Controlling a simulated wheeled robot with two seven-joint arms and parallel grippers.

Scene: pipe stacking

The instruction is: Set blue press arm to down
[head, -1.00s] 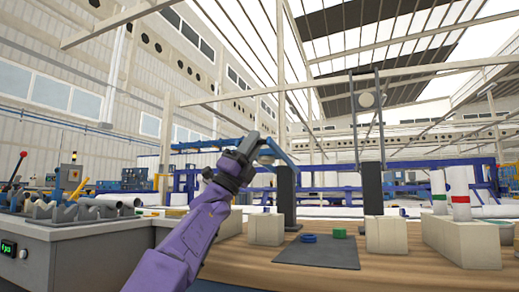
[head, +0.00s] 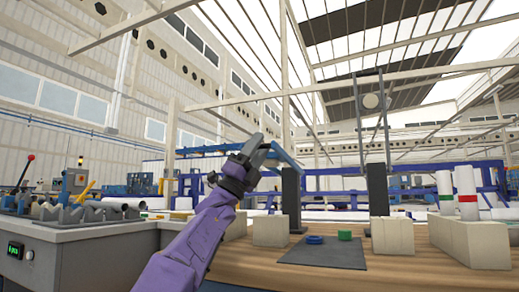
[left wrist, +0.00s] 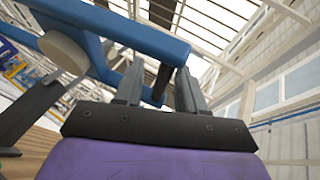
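The blue press arm (head: 284,157) is joined to the top of a black post (head: 291,200) and slopes up to the left from it. My left gripper (head: 262,152) is at its raised free end. In the left wrist view, the blue press arm (left wrist: 125,32) shows as a frame of two bars with a pale round disc (left wrist: 63,52) under it. There the fingers of my left gripper (left wrist: 160,80) stand apart, with their tips at the blue bars. I cannot tell whether they touch. My right gripper is not in view.
A second black post (head: 377,190) carries a raised dark frame with a round disc (head: 370,101). A grey mat (head: 322,254) with a blue ring (head: 314,240) and a green ring (head: 345,235) lies on the wooden table. Pale blocks (head: 270,231) stand beside it.

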